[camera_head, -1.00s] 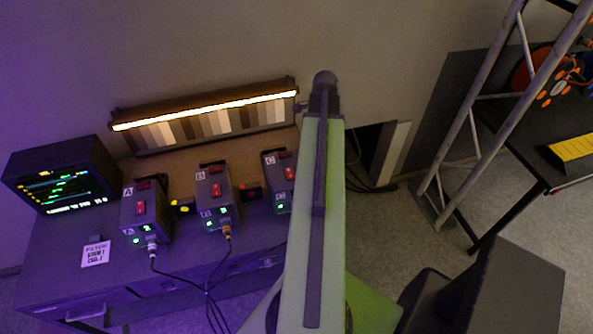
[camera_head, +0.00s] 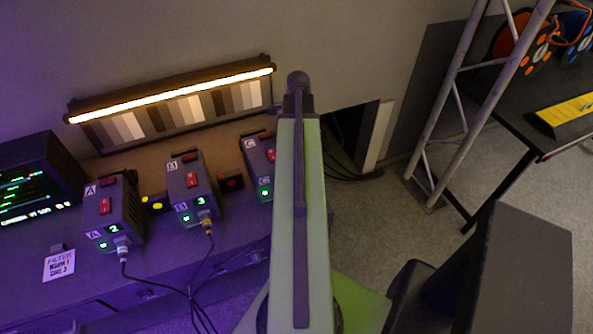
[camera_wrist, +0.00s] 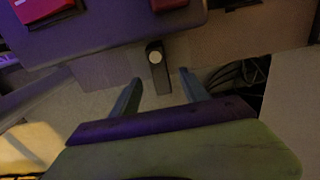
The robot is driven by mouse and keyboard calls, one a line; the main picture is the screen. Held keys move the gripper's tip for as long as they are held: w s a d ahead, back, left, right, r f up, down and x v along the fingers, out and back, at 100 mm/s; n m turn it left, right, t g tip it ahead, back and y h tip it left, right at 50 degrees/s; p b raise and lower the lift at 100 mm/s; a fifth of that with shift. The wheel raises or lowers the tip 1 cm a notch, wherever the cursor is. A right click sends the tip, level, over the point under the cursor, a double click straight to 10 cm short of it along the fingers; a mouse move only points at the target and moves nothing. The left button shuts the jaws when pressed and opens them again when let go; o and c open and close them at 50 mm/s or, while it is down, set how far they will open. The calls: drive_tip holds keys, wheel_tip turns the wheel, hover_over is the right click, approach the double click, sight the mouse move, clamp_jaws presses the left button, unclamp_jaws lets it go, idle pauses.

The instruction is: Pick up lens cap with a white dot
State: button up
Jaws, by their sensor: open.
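My gripper (camera_wrist: 159,92) shows in the wrist view as two thin bluish fingers, spread apart with nothing between their tips. Just beyond the tips is a small dark block with a round whitish spot (camera_wrist: 154,57) at its upper end. It may be the lens cap with a white dot, but I cannot tell for sure. In the head view my arm reaches towards the wall, and its fingers cannot be made out. I cannot make out a lens cap in that view.
Power boxes A (camera_head: 115,210), B (camera_head: 190,187) and C (camera_head: 259,165) stand on the desk, with cables (camera_head: 150,283) at the front. A monitor (camera_head: 38,180) is at left. A truss (camera_head: 455,110) and a black table (camera_head: 505,125) are at right. Open floor (camera_head: 385,215) lies between.

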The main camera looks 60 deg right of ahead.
drive_tip(key=shift+f, duration=0.25)
wheel_tip(320, 180, down, 6)
drive_tip(key=b, duration=0.5)
drive_tip(key=shift+r, duration=0.45)
drive_tip(key=shift+c, duration=0.2)
clamp_jaws()
